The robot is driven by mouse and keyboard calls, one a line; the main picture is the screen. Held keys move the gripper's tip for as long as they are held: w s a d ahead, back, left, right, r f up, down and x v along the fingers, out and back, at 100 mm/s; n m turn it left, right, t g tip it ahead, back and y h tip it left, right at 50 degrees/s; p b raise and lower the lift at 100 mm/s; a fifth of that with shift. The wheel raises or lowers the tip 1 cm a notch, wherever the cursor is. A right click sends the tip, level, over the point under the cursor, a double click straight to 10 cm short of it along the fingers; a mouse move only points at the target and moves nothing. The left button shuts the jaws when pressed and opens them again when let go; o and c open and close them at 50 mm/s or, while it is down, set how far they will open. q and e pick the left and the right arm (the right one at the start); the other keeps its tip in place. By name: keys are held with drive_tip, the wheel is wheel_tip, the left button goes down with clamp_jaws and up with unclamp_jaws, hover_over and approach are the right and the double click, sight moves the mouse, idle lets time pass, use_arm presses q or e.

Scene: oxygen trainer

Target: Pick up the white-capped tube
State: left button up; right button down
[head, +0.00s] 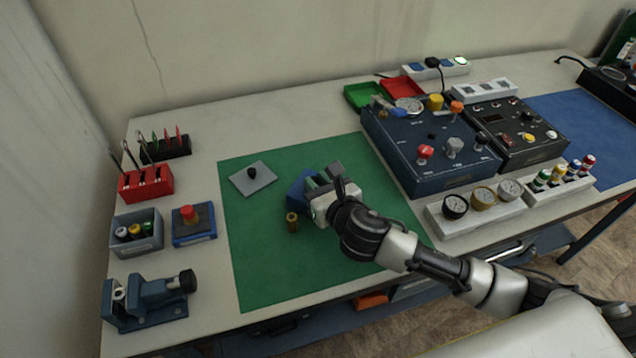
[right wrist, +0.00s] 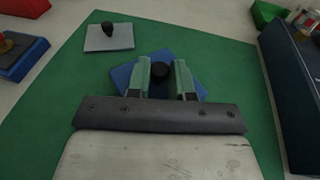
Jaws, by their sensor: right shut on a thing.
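My right gripper (head: 318,184) is over the green mat (head: 275,265), with its fingers pointing down. In the right wrist view, its two green fingers (right wrist: 167,78) are shut on a small black-topped piece (right wrist: 160,69), over a blue plate (right wrist: 127,77). The lower part of that piece is hidden. A white rack (head: 535,198) at the right holds several small tubes with coloured bands (head: 558,172). At this size I cannot tell for sure which tube has a white cap. My left gripper is not in view.
A grey plate with a black knob (head: 262,183) and a small brass cylinder (head: 292,222) are on the mat. A dark blue console (head: 420,180) and a gauge stand (head: 468,227) bound the mat's right. A blue vise (head: 145,303) stands front left. The front mat is clear.

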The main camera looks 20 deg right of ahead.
drive_tip(key=shift+f, duration=0.1)
drive_tip(key=c, duration=1)
unclamp_jaws()
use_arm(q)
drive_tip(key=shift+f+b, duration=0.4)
use_arm(e)
drive_tip(key=v, duration=1.1)
drive_tip(key=shift+s, duration=0.1)
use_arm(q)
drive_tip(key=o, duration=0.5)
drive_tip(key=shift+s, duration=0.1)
use_arm(e)
drive_tip(key=shift+s+d+r, duration=0.15)
drive_tip(key=shift+s+r, duration=0.05)
drive_tip(key=shift+s, duration=0.15)
